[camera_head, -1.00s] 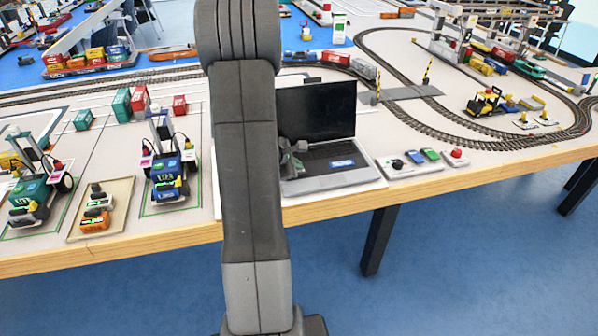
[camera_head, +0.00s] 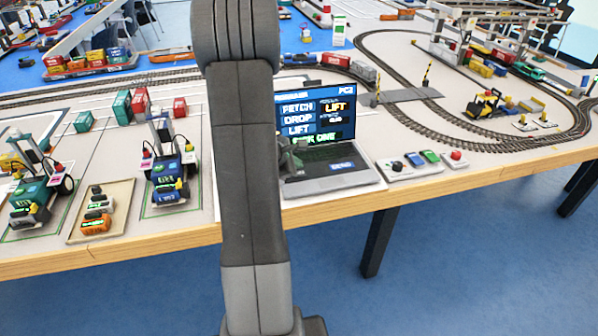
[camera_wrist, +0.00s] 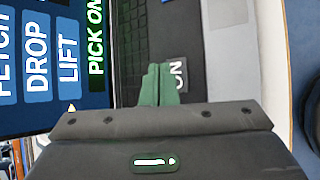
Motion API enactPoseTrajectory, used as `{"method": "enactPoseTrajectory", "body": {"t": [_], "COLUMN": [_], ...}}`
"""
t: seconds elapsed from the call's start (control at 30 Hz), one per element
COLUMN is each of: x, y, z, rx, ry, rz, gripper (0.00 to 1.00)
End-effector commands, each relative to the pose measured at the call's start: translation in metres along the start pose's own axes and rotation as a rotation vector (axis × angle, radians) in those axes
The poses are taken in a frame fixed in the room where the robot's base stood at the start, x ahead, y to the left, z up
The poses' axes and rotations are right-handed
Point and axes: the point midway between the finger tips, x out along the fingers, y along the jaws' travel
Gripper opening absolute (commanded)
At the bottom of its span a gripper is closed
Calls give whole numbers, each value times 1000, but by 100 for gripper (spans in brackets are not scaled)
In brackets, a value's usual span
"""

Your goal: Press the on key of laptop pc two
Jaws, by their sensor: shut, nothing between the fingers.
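The laptop (camera_head: 352,180) stands open at the table's front edge, its screen (camera_head: 312,118) lit with "PC2", "FETCH", "DROP" and "LIFT". My arm hides its left part. In the wrist view the laptop lies sideways, with the screen (camera_wrist: 45,60) at left and the dark keyboard (camera_wrist: 128,45) in the middle. The ON key (camera_wrist: 180,72) is dark with white letters and partly covered by my fingers. My gripper (camera_wrist: 160,68) is shut and empty, its green fingertips at the ON key. I cannot tell whether they touch it. My gripper also shows over the keyboard in the head view (camera_head: 292,160).
Right of the laptop are a panel with several coloured buttons (camera_head: 412,164) and a red button box (camera_head: 455,157). At left are small vehicles (camera_head: 168,178) and a wooden tray (camera_head: 118,190). Model railway tracks (camera_head: 440,125) lie behind. Blue floor is clear in front.

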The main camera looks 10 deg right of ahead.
Motion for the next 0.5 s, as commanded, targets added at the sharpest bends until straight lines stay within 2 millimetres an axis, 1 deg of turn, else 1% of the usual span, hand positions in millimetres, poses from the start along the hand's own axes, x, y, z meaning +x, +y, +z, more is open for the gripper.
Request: {"method": "enactPoseTrajectory", "body": {"t": [0.27,0.5], "x": [-1,-18], "y": [1,13], "z": [1,13], "rx": [0,1], "ry": [0,0], "rz": [0,0], "gripper": [0,0]}}
